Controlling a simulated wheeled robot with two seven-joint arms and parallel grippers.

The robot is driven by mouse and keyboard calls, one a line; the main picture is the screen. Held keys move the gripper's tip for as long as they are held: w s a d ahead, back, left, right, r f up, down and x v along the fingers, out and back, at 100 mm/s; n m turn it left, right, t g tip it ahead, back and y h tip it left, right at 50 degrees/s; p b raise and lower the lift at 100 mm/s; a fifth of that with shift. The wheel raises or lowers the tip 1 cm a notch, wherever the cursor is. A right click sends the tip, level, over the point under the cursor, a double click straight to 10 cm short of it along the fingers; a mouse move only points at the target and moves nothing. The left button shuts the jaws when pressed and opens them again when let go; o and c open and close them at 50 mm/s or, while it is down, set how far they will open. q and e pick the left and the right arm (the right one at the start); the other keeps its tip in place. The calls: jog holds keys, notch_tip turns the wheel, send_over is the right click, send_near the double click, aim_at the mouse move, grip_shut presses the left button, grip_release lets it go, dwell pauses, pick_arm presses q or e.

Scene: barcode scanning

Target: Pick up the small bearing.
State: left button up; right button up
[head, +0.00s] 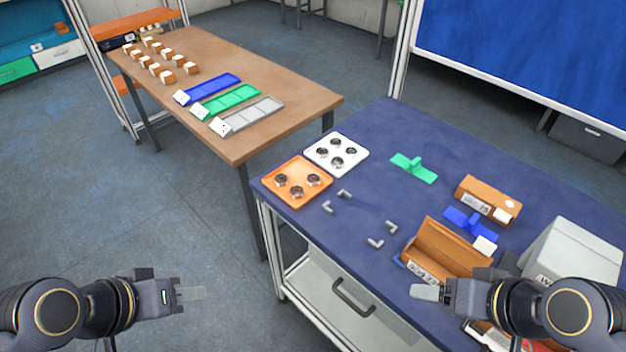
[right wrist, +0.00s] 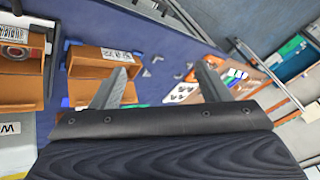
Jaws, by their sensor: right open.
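I cannot tell by size which is the small one. My left gripper (head: 192,294) is left of the table, over the floor and away from the trays; its fingers are seen edge-on. My right gripper (head: 426,292) is over the table's front edge, right of the trays. In the right wrist view its fingers (right wrist: 155,85) are apart with nothing between them.
Grey elbow pieces (head: 376,243) lie mid-table. An open brown box (head: 445,250), another brown box (head: 487,198), green (head: 413,168) and blue (head: 469,223) fixtures and a white box (head: 572,250) stand to the right. A wooden table (head: 290,95) with small boxes stands behind left.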

jog(key=shift+c, duration=1.1)
jog(key=shift+m+g, duration=0.3)
jog(key=shift+g, duration=0.1)
jog(key=w+r, duration=0.1)
jog(key=w, duration=0.1)
jog(key=w+r, duration=0.1)
jog(key=w+d+r, duration=0.1)
jog(key=w, duration=0.1)
jog(key=shift+w+r, duration=0.2)
jog(key=shift+w, duration=0.15)
jog(key=shift+c, duration=1.3)
jog(key=w+r+g, duration=0.1)
jog(key=w+r, duration=0.1)
jog(key=w, duration=0.6)
jog(key=m+g+h, duration=0.1)
jog(key=m+h, duration=0.3)
jog(key=h, duration=0.1)
send_over(313, 179)
jog(key=s+a, duration=0.1)
jog(key=s, duration=0.1)
notch_tip(313, 179, down, 15)
jog(key=shift+m, duration=0.3)
jog(key=p+x, duration=0.1)
jog(key=x, duration=0.5)
jog(key=shift+w+f+p, duration=0.15)
jog(key=shift+f+p, duration=0.25)
jog(key=shift+f+h, duration=0.3)
jog(key=shift+f, duration=0.1)
